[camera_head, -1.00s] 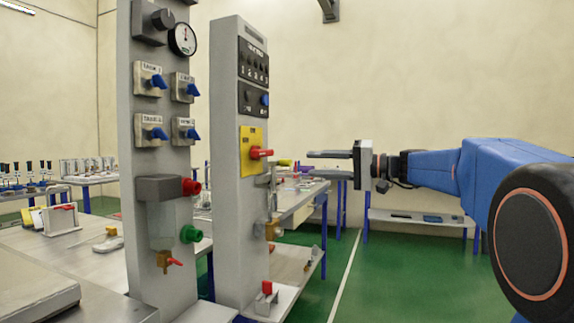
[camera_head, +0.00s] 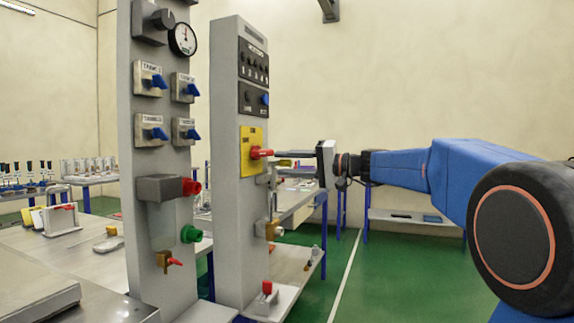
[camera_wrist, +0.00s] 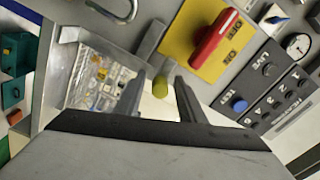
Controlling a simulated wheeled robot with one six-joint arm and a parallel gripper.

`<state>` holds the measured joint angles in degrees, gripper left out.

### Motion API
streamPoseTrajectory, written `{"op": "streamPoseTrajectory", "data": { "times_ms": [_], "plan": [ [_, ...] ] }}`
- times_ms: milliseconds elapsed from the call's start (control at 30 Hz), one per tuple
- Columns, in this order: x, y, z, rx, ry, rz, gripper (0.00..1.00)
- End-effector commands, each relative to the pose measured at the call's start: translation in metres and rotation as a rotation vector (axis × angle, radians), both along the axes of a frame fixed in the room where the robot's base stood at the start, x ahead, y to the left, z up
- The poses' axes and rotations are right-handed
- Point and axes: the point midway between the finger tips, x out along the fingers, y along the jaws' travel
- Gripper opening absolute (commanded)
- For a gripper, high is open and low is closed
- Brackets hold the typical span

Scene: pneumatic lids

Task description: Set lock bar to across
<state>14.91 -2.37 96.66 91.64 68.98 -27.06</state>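I take the lock bar to be the short grey bar (camera_wrist: 150,42) with a yellow-green peg (camera_wrist: 160,88), between the yellow switch plate (camera_wrist: 196,38) and a clear-walled box (camera_wrist: 100,80). In the wrist view the peg shows between the two fingers of my gripper (camera_wrist: 161,86), which are apart. I cannot tell whether they touch it. In the head view my gripper (camera_head: 280,155) reaches in from the right, at the column beside the red switch knob (camera_head: 261,153), and largely covers the bar.
The red knob (camera_wrist: 212,40) stands out close to the fingers. The grey column (camera_head: 226,200) also carries a black button panel (camera_head: 253,82) and lower fittings. Another column (camera_head: 155,110) with blue-handled valves stands left. Open floor (camera_head: 395,270) lies to the right.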

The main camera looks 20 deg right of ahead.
Motion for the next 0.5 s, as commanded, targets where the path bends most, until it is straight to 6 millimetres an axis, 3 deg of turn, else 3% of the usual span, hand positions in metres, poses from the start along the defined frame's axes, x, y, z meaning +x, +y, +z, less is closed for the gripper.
{"op": "streamPoseTrajectory", "data": {
  "times_ms": [100, 267, 500],
  "plan": [
    [-0.0001, -0.0001, 0.0001, 0.0, 0.0, 0.0, 0.36],
    [-0.0001, -0.0001, 0.0001, 0.0, 0.0, 0.0, 0.0],
    [-0.0044, 0.0028, 0.0005, -0.001, -0.001, 0.0, 0.0]
  ]
}}
